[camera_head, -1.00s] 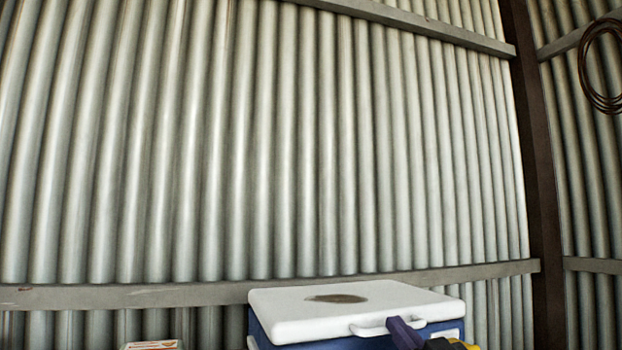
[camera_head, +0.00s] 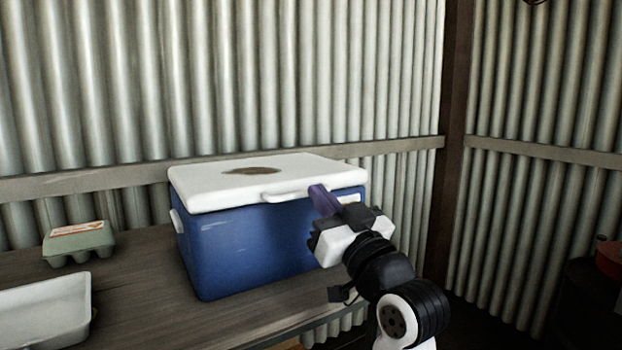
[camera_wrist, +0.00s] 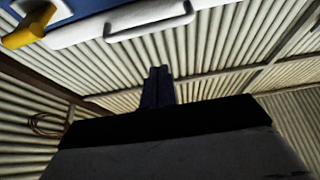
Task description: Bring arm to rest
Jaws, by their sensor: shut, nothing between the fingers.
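My gripper (camera_head: 322,198) is at the right front of a blue cooler (camera_head: 240,245) with a white lid (camera_head: 215,185). In the head view its purple fingers overlap the cooler's front right side, just below the lid. I cannot tell whether they touch it. In the wrist view the fingers (camera_wrist: 158,84) are together with nothing between them. The lid's handle (camera_wrist: 150,22) shows at the top of the wrist view, apart from the fingers. The lid looks closed and has a brown stain on top.
The cooler stands on a wooden bench (camera_head: 140,300). An egg carton (camera_head: 78,243) and a white tray (camera_head: 45,312) are left of it. Corrugated walls close in behind and to the right. A dark drum-like object (camera_head: 590,300) stands at the far right.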

